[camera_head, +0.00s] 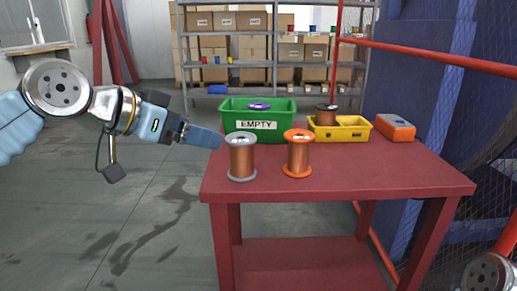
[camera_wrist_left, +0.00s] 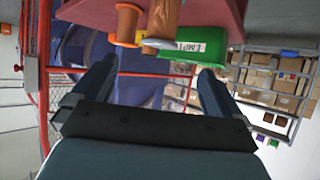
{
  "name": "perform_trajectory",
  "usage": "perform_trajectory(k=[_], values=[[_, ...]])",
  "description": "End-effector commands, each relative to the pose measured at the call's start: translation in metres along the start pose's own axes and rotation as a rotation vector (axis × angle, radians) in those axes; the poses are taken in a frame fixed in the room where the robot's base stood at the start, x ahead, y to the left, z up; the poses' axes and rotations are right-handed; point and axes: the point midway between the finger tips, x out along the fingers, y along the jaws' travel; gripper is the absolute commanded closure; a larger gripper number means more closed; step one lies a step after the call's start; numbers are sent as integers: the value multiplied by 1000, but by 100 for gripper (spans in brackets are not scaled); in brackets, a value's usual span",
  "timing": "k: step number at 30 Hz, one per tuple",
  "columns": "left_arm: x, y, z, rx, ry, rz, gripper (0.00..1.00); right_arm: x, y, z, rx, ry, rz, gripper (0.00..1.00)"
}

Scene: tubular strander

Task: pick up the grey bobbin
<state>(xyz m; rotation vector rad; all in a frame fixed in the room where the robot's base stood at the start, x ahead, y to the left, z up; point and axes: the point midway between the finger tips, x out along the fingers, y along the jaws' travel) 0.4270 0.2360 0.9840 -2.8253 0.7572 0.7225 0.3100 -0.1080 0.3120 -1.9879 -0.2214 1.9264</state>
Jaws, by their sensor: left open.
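The grey bobbin (camera_head: 242,158) stands upright at the table's near left part, with grey flanges and copper wire. My left gripper (camera_head: 207,137) is to its left, near its top flange, pointing right at about table-top height or above. In the left wrist view, the fingers (camera_wrist_left: 154,74) are wide apart with nothing between them. The grey bobbin (camera_wrist_left: 162,20) shows beyond the fingertips at the top, its pale flange towards the gap. My right gripper is out of view; only part of my right arm shows at the lower right.
An orange bobbin (camera_head: 298,154) stands just right of the grey one. Behind are a green bin (camera_head: 283,116) marked EMPTY holding a purple-topped bobbin, a yellow bin (camera_head: 351,133) with a dark bobbin, and an orange-grey case (camera_head: 395,128). The red table's (camera_head: 400,176) right front is clear.

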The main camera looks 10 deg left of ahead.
Motion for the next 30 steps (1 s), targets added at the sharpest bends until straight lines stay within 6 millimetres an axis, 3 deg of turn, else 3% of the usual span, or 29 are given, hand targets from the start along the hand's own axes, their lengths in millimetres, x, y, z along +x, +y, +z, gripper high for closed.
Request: perform_trajectory(k=[12,17,24,30], values=[[76,1,0,0,-4,2,0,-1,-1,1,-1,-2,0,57],[88,0,0,0,-3,1,0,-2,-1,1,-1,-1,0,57],[125,0,-1,1,-4,2,0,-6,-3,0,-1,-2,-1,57],[136,-1,-1,-1,-1,0,0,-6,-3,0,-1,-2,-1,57]])
